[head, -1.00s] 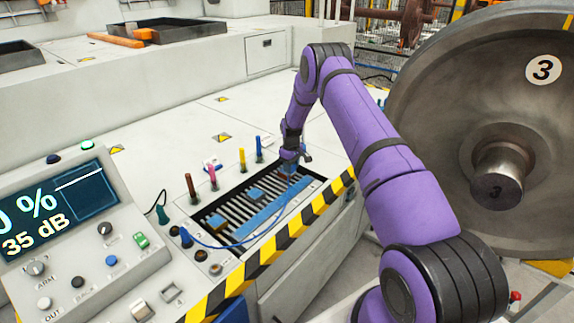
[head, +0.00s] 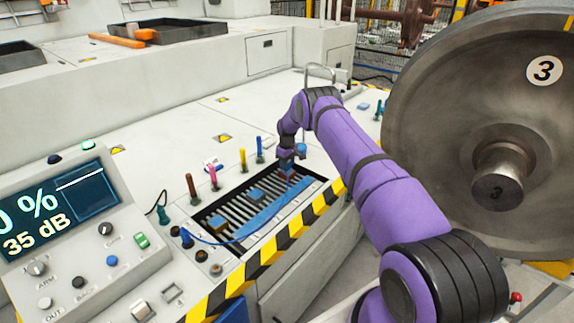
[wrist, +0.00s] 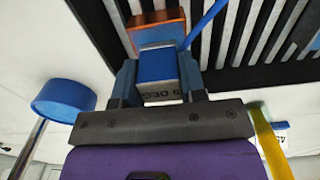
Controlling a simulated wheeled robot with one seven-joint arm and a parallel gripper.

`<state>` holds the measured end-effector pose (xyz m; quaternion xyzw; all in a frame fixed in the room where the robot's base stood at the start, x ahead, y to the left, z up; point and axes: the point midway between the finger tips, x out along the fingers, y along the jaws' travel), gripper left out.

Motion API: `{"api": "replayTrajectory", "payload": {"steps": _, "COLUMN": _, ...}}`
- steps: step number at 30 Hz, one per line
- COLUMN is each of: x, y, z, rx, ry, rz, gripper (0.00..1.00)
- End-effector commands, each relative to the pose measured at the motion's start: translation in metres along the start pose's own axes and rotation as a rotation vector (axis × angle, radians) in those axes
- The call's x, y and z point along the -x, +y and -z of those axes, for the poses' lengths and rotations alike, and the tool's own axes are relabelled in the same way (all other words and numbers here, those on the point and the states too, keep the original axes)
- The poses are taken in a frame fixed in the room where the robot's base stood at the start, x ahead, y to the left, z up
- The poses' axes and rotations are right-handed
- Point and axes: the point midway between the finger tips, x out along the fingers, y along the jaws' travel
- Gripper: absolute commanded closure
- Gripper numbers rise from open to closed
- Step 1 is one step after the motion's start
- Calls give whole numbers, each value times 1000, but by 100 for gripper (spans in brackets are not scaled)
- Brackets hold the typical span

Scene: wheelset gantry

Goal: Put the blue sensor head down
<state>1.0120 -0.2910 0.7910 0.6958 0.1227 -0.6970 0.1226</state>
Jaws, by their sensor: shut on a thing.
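The blue sensor head (wrist: 157,66) has a grey face with partly readable lettering. It sits between the two fingers of my gripper (wrist: 157,82), which is shut on it. An orange-brown block (wrist: 158,30) shows just beyond the head, at the edge of the dark slatted bed; I cannot tell whether they touch. In the head view my gripper (head: 287,168) is low at the far right end of the slatted bed (head: 222,207), with a reddish-brown piece just below it. The head itself is mostly hidden there.
A blue strip (head: 262,217) and a blue cable lie over the bed. Coloured upright pegs, such as a yellow one (head: 242,160), line its far side. The control panel (head: 80,235) stands left, the large wheel (head: 480,130) right. The white top behind is mostly clear.

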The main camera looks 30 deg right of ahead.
Motion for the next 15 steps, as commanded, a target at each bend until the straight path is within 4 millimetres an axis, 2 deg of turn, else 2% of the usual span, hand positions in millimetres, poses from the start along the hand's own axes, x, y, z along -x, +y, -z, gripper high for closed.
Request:
{"api": "replayTrajectory", "payload": {"steps": 11, "x": -5, "y": 0, "z": 0, "rx": 0, "ry": 1, "rz": 0, "gripper": 88}}
{"api": "replayTrajectory", "payload": {"steps": 12, "x": -6, "y": 0, "z": 0, "rx": 0, "ry": 1, "rz": 0, "gripper": 60}}
{"api": "replayTrajectory", "payload": {"steps": 15, "x": -6, "y": 0, "z": 0, "rx": 0, "ry": 1, "rz": 0, "gripper": 37}}
